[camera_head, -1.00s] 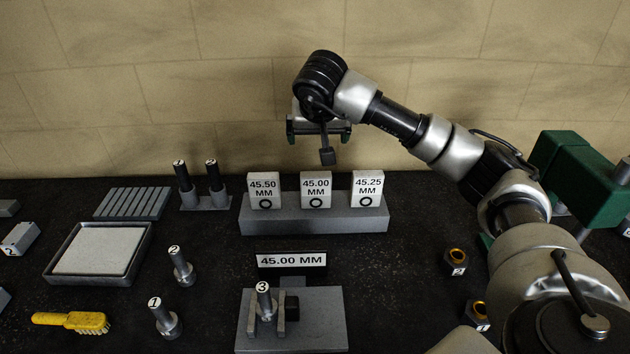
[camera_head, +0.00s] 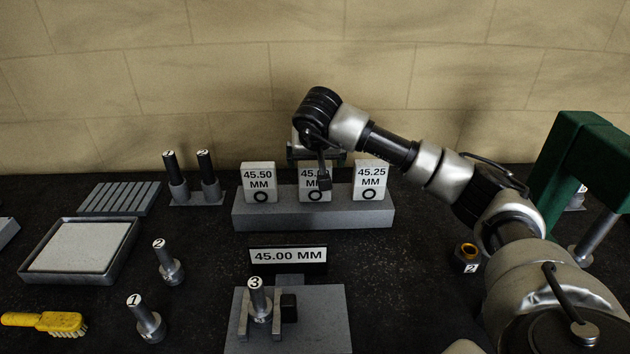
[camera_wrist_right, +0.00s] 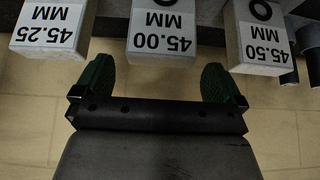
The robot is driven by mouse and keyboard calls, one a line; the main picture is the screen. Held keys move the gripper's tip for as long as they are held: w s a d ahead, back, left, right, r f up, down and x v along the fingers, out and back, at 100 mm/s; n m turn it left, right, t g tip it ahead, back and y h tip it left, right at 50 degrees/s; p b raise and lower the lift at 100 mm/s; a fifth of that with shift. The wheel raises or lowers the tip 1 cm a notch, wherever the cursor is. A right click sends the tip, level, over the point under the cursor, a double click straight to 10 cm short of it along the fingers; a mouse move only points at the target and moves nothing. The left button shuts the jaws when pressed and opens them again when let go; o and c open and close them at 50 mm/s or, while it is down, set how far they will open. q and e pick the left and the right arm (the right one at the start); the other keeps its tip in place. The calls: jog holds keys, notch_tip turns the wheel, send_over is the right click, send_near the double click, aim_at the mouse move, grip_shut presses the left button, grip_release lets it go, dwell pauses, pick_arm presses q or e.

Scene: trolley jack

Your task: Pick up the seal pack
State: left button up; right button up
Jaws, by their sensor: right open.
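Three white seal packs stand side by side in a grey block (camera_head: 250,218): the 45.50 MM pack (camera_head: 259,180), the 45.00 MM pack (camera_head: 308,188) in the middle, and the 45.25 MM pack (camera_head: 371,180). A sign (camera_head: 288,256) in front reads 45.00 MM. My right gripper (camera_head: 316,155) is open and empty at the middle pack, partly covering its label in the head view. In the right wrist view the green fingertips (camera_wrist_right: 157,78) are spread apart, with the 45.00 MM pack (camera_wrist_right: 162,35) ahead of the gap, apart from both fingers. My left gripper is out of view.
The side packs stand close to the middle one. A fixture (camera_head: 335,315) holding pin 3 lies in front of the sign. Pins, a shallow tray (camera_head: 125,245) and a yellow brush (camera_head: 50,322) are at left. A green frame (camera_head: 565,150) stands at right.

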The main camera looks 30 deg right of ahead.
aim_at(315, 171)
jog(key=shift+x, duration=0.75)
jog(key=p+x, duration=0.2)
jog(key=x, duration=0.2)
jog(key=shift+f, duration=0.2)
jog(key=shift+w+f, duration=0.2)
jog(key=shift+f, duration=0.15)
jog(key=shift+c, duration=0.5)
jog(key=shift+r, duration=0.1)
jog(key=c, duration=0.7)
